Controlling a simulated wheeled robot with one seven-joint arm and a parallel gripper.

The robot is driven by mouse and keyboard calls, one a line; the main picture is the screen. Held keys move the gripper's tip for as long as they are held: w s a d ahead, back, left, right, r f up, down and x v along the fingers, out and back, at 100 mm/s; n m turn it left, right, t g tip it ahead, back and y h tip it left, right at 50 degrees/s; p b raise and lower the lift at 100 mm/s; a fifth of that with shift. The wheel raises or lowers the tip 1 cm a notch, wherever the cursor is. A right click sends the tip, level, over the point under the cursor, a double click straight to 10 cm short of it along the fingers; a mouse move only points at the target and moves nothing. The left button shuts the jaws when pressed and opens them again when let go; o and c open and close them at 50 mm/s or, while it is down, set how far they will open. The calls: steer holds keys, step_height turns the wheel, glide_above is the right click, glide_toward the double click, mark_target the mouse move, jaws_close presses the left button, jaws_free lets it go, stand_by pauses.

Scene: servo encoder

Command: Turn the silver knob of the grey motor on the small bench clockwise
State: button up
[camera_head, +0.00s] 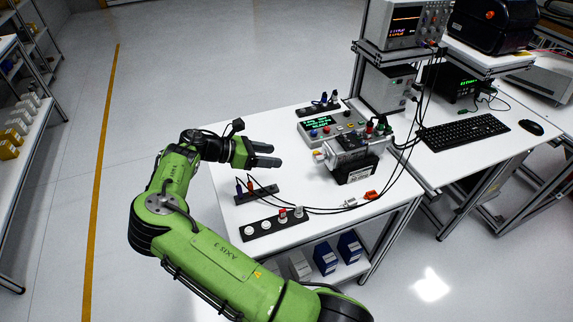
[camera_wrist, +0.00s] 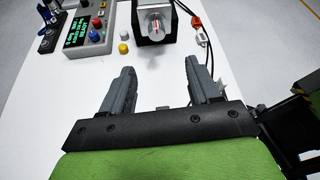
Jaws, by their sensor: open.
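The grey motor (camera_head: 352,157) sits on the small white bench (camera_head: 290,168), with black parts under and around it. In the wrist view the motor (camera_wrist: 155,33) stands at the top middle, its front facing my gripper. Its silver knob (camera_wrist: 156,22) shows there with a red mark on it; in the head view the knob (camera_head: 319,156) points left toward my gripper. My gripper (camera_head: 278,155) is left of the knob, apart from it, fingers pointing at it. In the wrist view my gripper (camera_wrist: 164,80) is open and empty, with bare bench between the fingers.
A control box (camera_wrist: 92,27) with a green display and coloured buttons stands beside the motor. A yellow button (camera_wrist: 124,48) lies near it. Black strips with plugs (camera_head: 256,194) and white knobs (camera_head: 273,224) lie at the bench's front. Cables run right of the motor.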

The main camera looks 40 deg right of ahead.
mark_target(315, 159)
steer(key=shift+n, duration=0.3)
steer(key=x, duration=0.5)
steer(key=b+x, duration=0.1)
steer(key=x, duration=0.9)
steer(key=shift+w+d, duration=0.2)
steer(key=shift+d, duration=0.3)
steer(key=c, duration=1)
steer(key=shift+c, duration=0.2)
steer(key=shift+h, duration=0.3)
